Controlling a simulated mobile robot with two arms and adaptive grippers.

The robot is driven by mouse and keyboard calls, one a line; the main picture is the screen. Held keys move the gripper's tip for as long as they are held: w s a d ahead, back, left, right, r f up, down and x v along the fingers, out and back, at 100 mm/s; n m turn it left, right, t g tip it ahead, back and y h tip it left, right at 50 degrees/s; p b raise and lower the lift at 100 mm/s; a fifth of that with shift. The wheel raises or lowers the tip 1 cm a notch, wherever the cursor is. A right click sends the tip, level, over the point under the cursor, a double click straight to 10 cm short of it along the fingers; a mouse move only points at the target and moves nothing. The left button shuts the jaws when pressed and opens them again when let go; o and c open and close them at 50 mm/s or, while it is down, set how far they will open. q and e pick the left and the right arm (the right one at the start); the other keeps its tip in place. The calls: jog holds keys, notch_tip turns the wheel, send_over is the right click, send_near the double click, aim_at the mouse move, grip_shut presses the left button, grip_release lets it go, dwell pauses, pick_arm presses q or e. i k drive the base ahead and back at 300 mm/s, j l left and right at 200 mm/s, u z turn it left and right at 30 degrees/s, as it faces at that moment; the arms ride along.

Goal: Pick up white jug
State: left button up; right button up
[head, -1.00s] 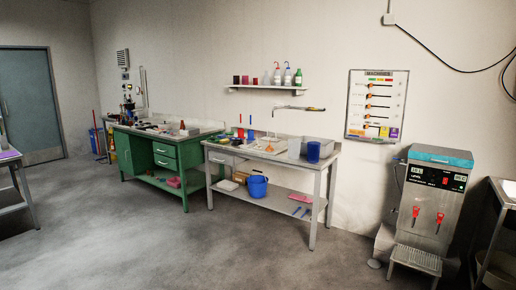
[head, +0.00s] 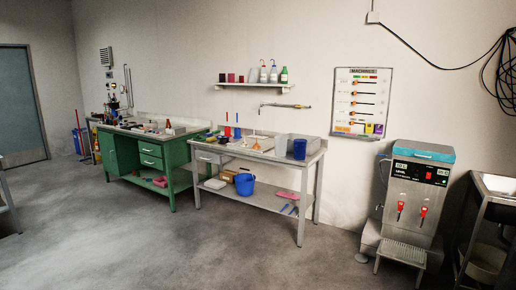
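No white jug can be made out for certain. A pale, translucent container (head: 281,146) stands on the steel sink table (head: 268,163), just left of a blue jug (head: 299,149); it is too small to tell whether it is a jug. Another pale vessel (head: 252,75) stands on the wall shelf (head: 248,87) among bottles and dark red containers. Neither of my grippers is in view.
A green workbench (head: 121,152) with clutter stands left of the sink table. A blue bucket (head: 244,184) sits on the sink table's lower shelf. A steel machine (head: 412,195) and a sink stand (head: 490,225) are at the right. The grey floor (head: 150,250) in front is clear.

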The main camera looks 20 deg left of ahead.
aim_at(281, 142)
jog(key=i+l+z, duration=0.1)
jog(key=i+l, duration=0.25)
jog(key=i, duration=0.2)
jog(key=i+l+z, duration=0.15)
jog(key=i, duration=0.35)
jog(key=i+l+z, duration=0.1)
jog(key=i+l, duration=0.25)
jog(key=i, duration=0.2)
jog(key=i+l+z, duration=0.1)
jog(key=i, duration=0.5)
jog(key=u, duration=1.35)
jog(key=i+j+z, duration=0.1)
jog(key=i, duration=0.4)
jog(key=i+j+z, duration=0.1)
jog(key=i, duration=0.4)
jog(key=j, duration=0.1)
